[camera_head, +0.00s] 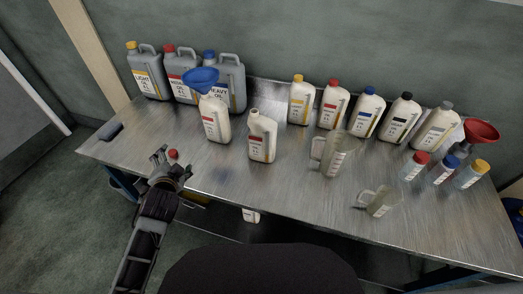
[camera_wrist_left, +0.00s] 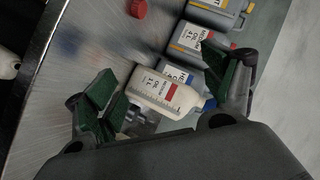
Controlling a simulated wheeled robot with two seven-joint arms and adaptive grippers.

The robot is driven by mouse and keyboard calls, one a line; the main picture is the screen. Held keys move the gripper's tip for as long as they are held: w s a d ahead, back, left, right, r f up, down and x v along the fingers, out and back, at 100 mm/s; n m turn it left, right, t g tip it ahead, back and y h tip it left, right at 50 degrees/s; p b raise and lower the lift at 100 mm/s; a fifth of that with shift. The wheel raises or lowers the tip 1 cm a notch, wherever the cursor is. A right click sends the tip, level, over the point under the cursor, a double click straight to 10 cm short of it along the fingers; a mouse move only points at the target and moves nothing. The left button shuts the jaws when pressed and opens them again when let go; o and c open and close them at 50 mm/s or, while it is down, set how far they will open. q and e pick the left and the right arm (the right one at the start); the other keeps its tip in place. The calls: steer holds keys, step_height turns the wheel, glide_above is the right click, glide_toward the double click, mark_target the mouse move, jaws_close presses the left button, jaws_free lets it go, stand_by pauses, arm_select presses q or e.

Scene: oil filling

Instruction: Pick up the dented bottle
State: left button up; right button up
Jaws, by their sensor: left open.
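No dent can be made out clearly on any bottle. A white red-labelled bottle (camera_head: 262,138) stands uncapped near the table's middle. Another white red-labelled bottle (camera_head: 216,122) stands to its left with a blue funnel (camera_head: 201,78) on top. A white bottle-like thing (camera_head: 250,215) shows below the table's front edge, partly hidden. My left gripper (camera_head: 168,160) is open and empty at the table's front left, beside a red cap (camera_head: 173,154). In the left wrist view a white "Medium Oil" bottle (camera_wrist_left: 168,95) appears beyond the open fingers. My right gripper is out of view.
Grey oil jugs (camera_head: 184,78) stand at the back left. Several white bottles (camera_head: 365,112) line the back right. A large clear jug (camera_head: 333,155), a small one (camera_head: 379,201), small capped bottles (camera_head: 444,169) and a red funnel (camera_head: 481,131) stand on the right.

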arm_select(q)
steer(key=w+d+r+m+t+h, duration=0.3)
steer(key=w+r+m+t, duration=0.1)
steer(key=r+m, duration=0.3)
steer(key=w+d+r+m+t+h, duration=0.35)
steer(key=r+m, duration=0.25)
steer(key=m, duration=0.2)
steer(key=d+r+m+g+h, duration=0.2)
steer(key=d+m+h, duration=0.3)
steer(key=m+h, duration=0.45)
steer(key=m+g+h, duration=0.2)
steer(key=m+g, duration=0.7)
steer(key=m, duration=0.5)
glide_toward(253, 114)
steer(key=shift+t+v, duration=0.25)
steer(key=shift+v, duration=0.95)
steer(key=shift+s+d+f, duration=0.15)
steer(key=p+x, duration=0.1)
steer(key=x, duration=0.6)
steer(key=shift+d+p, duration=0.1)
steer(key=shift+p, duration=0.25)
steer(key=shift+w+d, duration=0.4)
steer(key=shift+w, duration=0.05)
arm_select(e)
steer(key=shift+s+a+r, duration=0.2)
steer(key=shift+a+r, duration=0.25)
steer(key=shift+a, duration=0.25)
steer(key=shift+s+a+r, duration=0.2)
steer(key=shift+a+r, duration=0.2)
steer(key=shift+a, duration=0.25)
